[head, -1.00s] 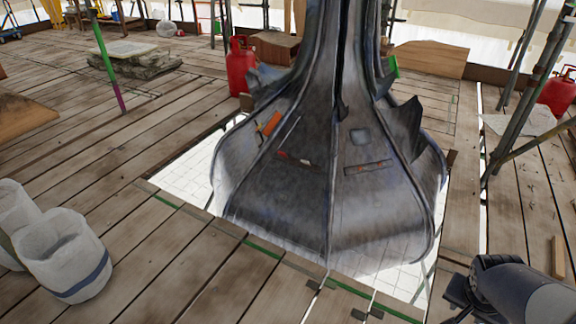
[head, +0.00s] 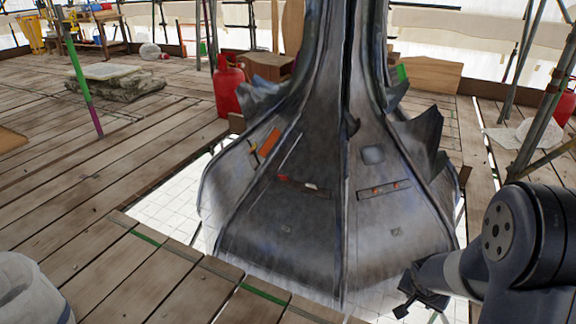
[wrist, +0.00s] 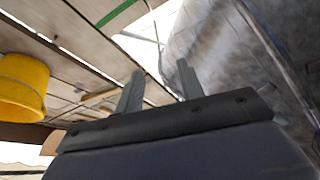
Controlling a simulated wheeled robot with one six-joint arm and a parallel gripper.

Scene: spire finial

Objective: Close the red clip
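The grey metal spire (head: 290,230) stands in a floor opening in the middle of the head view. On its front panel is a dark slot with a small red piece (head: 283,178) at its left end and a whitish piece (head: 311,186). The red piece may be the red clip; it is too small to tell whether it is open or shut. My gripper (head: 406,298) is low at the spire's right side, below and right of the slots, apart from the red piece. In the wrist view my gripper (wrist: 158,85) has its two fingers apart, with nothing between them.
An orange strip (head: 270,141) lies on the left panel. Jagged fins (head: 418,140) stick out at the right. A red gas bottle (head: 228,88) stands behind. Plank floor (head: 100,190) at the left is mostly clear.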

